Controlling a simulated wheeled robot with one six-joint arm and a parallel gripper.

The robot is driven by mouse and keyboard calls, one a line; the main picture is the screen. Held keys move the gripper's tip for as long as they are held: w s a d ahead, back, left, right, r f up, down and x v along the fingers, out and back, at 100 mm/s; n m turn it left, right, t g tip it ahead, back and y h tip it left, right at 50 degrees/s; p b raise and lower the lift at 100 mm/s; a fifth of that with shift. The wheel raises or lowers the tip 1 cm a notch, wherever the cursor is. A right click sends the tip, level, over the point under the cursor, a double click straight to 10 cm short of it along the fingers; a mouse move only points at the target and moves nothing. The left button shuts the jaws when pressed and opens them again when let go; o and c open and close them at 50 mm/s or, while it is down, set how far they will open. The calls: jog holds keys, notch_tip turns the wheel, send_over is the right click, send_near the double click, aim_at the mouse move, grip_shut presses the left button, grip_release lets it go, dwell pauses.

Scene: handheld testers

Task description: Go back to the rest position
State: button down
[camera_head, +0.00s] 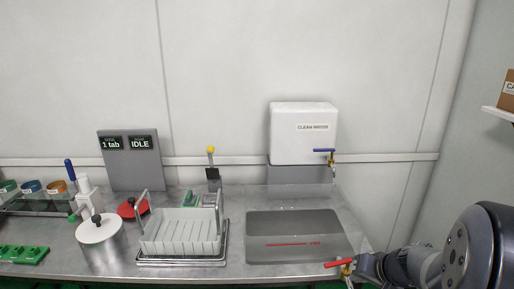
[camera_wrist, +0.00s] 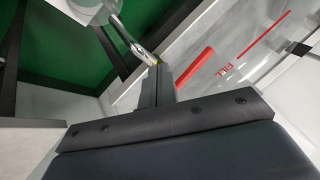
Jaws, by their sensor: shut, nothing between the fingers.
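My gripper (camera_wrist: 158,72) is shut and empty in the wrist view, its fingers pressed together close to a brass tap (camera_wrist: 143,53) with a red handle (camera_wrist: 194,69). I cannot tell whether the fingertips touch the tap. In the head view my arm comes in from the lower right, and the red tap handle (camera_head: 338,263) shows at the front edge of the sink, just left of my gripper (camera_head: 368,265).
The grey sink basin (camera_head: 300,225) has a red fill line. A white clean-water tank (camera_head: 303,133) with a blue-handled tap (camera_head: 324,150) hangs behind it. A white rack (camera_head: 180,232), a lidded pot (camera_head: 100,240) and a display panel (camera_head: 130,165) stand left. A shelf (camera_head: 500,114) is at right.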

jog(key=shift+w+d+r+n+g+y+p, duration=0.15)
jog(key=shift+d+n+g+y+p, duration=0.3)
jog(key=shift+n+p, duration=0.55)
jog(key=shift+w+d+f+n+g+y+p, duration=0.1)
jog(key=shift+d+n+g+y+p, duration=0.1)
jog(key=shift+d+n+y+p, duration=0.6)
jog(key=shift+w+d+r+n+g+y+p, duration=0.15)
jog(key=shift+d+n+g+p, duration=0.2)
jog(key=shift+n+p, duration=0.85)
jog(key=shift+f, duration=0.15)
jog(key=shift+a, duration=0.1)
